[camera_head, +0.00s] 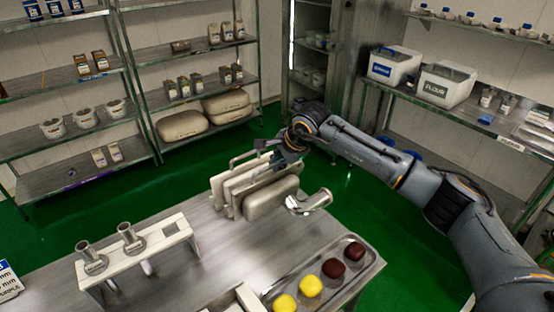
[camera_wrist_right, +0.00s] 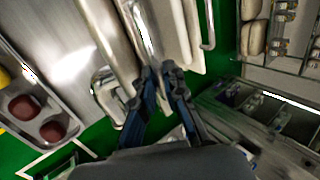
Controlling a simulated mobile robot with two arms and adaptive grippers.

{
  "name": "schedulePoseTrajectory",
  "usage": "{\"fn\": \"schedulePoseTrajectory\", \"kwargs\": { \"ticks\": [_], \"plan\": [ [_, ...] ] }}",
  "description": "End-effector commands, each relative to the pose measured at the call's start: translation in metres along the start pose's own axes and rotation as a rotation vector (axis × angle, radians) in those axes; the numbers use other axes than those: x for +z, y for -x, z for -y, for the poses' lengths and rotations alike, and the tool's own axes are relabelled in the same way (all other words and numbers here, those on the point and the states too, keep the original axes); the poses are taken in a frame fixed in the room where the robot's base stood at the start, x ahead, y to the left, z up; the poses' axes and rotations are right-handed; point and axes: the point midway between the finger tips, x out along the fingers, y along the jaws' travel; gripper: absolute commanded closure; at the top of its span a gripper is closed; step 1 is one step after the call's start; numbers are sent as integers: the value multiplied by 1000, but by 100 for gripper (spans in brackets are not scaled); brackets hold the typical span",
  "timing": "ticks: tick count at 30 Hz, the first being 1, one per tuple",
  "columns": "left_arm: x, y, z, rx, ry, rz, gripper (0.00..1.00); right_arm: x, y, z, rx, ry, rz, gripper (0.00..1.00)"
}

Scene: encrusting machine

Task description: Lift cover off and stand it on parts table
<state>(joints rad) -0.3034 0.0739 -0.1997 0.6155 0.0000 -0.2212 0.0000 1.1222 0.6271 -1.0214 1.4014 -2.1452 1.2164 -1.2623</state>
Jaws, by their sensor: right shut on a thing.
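The cover (camera_head: 272,198) appears to be the thick beige rounded panel at the front of a row of upright panels on the metal parts table (camera_head: 215,262). My right gripper (camera_head: 277,160) is at the top of this row, shut on what looks like the cover's upper edge or handle. In the right wrist view my fingers (camera_wrist_right: 164,75) close at the end of a long metallic edge (camera_wrist_right: 142,35); the exact grip is hard to see. The cover stands roughly upright; whether its bottom touches the table is unclear. My left gripper is out of view.
Thinner pale panels (camera_head: 232,187) stand close behind the cover. A curved metal pipe piece (camera_head: 309,202) lies to its right. A tray (camera_head: 375,268) with yellow and dark red balls is at the front right. A white stand (camera_head: 165,242) holds metal tubes at left. The table's middle is bare.

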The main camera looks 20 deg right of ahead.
Motion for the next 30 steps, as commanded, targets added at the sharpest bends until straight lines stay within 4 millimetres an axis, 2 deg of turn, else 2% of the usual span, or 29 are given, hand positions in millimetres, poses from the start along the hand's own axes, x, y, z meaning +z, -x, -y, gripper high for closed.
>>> {"fn": "schedulePoseTrajectory", "kwargs": {
  "ticks": [8, 18, 23, 30],
  "plan": [
    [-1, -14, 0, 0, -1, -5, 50, 0, -28, -16, -8, -1, 1, 100],
    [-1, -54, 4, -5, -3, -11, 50, 0, -64, -39, -10, 0, 0, 100],
    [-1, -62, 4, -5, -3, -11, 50, 0, -72, -45, -7, -1, 0, 100],
    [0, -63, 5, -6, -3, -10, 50, 0, -74, -47, -3, -2, 1, 100]
  ]
}}
